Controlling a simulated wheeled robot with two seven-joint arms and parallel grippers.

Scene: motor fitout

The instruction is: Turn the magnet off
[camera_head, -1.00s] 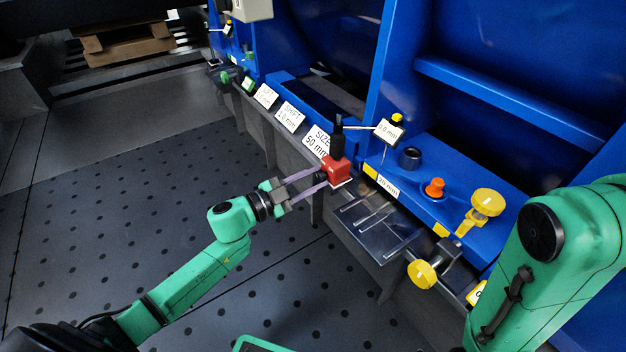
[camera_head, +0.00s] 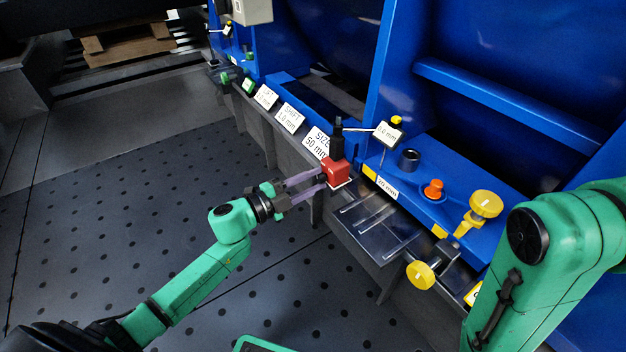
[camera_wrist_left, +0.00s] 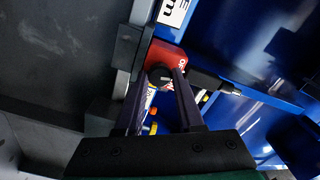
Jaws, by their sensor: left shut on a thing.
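The magnet is a red block (camera_head: 336,170) at the edge of the blue machine, with a black upright post and a dial gauge (camera_head: 388,131) on an arm above it. In the left wrist view the red block (camera_wrist_left: 166,56) shows a round dark knob (camera_wrist_left: 160,76) on its near face. My left gripper (camera_head: 323,179) reaches the block from the left. Its two purple fingers are shut on the knob, one on each side, as the left wrist view (camera_wrist_left: 162,82) shows. The knob is mostly hidden in the head view. My right gripper is out of view.
A metal plate (camera_head: 374,226) lies just right of the magnet. A label reading 50 mm (camera_head: 317,142) is to the left. The dark perforated floor (camera_head: 120,210) is clear.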

